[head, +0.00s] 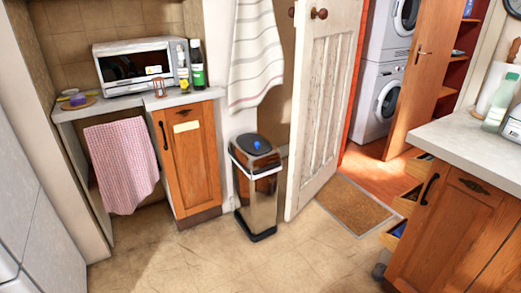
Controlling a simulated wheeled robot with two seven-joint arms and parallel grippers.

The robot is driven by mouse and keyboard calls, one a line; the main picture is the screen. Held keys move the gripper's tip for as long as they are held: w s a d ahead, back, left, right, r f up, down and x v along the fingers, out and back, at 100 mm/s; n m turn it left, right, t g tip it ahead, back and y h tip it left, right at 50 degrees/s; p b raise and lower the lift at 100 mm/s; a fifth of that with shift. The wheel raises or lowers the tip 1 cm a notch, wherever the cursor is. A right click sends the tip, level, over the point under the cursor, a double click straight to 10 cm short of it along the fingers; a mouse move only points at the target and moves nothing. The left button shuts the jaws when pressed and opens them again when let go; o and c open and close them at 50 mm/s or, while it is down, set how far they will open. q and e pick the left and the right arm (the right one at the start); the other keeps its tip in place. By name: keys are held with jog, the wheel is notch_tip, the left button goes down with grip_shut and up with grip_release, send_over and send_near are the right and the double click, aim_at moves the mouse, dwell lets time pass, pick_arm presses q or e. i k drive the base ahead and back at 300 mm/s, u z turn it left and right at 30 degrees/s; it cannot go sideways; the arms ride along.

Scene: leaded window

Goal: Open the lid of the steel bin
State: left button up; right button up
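The steel bin (261,205) stands upright on the floor in the middle of the head view, between a wooden cabinet and a white door. Its body is shiny metal with a dark base. Its lid (255,145) is dark on top with a blue mark and looks shut. Neither of my grippers shows in the head view.
The white door (320,100) stands open close to the bin's right side. The wooden cabinet (190,160) is on its left. A counter unit (450,225) with open drawers is at the right. The tiled floor (230,265) in front of the bin is clear.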

aim_at(253, 143)
jog(key=z, duration=0.1)
jog(key=i, duration=0.95)
jog(key=u, duration=0.3)
